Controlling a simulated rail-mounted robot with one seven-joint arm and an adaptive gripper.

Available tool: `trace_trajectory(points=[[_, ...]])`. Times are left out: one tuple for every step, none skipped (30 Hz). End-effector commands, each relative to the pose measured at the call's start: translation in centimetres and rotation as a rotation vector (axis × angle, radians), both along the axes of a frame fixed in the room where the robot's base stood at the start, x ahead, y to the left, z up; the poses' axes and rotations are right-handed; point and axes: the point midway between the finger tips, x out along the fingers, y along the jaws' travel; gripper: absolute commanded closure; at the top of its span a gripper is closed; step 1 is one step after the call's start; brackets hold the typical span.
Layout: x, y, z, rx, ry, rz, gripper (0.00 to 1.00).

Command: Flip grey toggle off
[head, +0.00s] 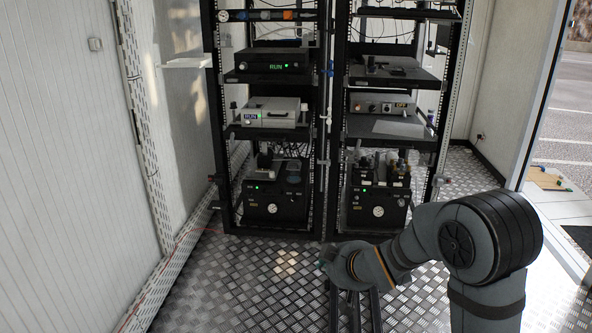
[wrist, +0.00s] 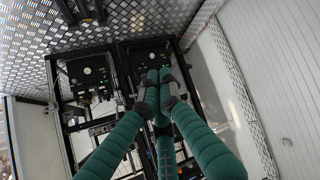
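The grey toggle is too small to make out with certainty. In the head view, a light grey instrument box (head: 283,106) on the left rack's middle shelf shows a RUN label and a small green light. A grey panel unit (head: 372,105) on the right rack has small knobs and an OFF label. In the wrist view my gripper (wrist: 158,75) has teal padded fingers with tips close together. Nothing is seen between them, and they are apart from the racks.
A black unit (head: 275,66) marked RUN sits above the grey box. Black boxes with round gauges (head: 272,208) stand at the bottom of both racks. The diamond-plate floor (head: 230,280) in front is clear. A white wall (head: 70,150) bounds the left; an open doorway is at right.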

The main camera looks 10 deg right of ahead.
Motion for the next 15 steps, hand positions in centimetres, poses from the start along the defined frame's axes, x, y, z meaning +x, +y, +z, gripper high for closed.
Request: trace_trajectory(points=[[1.5,-1.4,5.4,-0.009,-0.03,-0.024,1.0],[2.4,-2.2,7.1,-0.015,-0.051,-0.037,1.0],[3.5,-3.3,9.4,-0.024,-0.078,-0.054,1.0],[4.3,-4.2,11.1,-0.031,-0.097,-0.066,1.0],[5.0,-5.0,12.9,-0.039,-0.119,-0.078,1.0],[5.9,-6.2,15.2,-0.052,-0.145,-0.093,1.0],[6.6,-7.2,17.0,-0.062,-0.164,-0.107,1.0],[7.2,-8.1,18.7,-0.071,-0.183,-0.118,1.0],[7.9,-9.4,21.0,-0.084,-0.208,-0.136,1.0],[8.4,-10.3,22.8,-0.095,-0.228,-0.149,1.0],[8.8,-11.2,24.4,-0.106,-0.246,-0.16,1.0],[9.4,-12.5,26.6,-0.122,-0.269,-0.176,1.0],[9.7,-13.4,28.1,-0.134,-0.285,-0.186,1.0],[10.0,-14.4,29.6,-0.146,-0.301,-0.198,1.0],[10.2,-15.4,31.4,-0.161,-0.321,-0.21,1.0]])
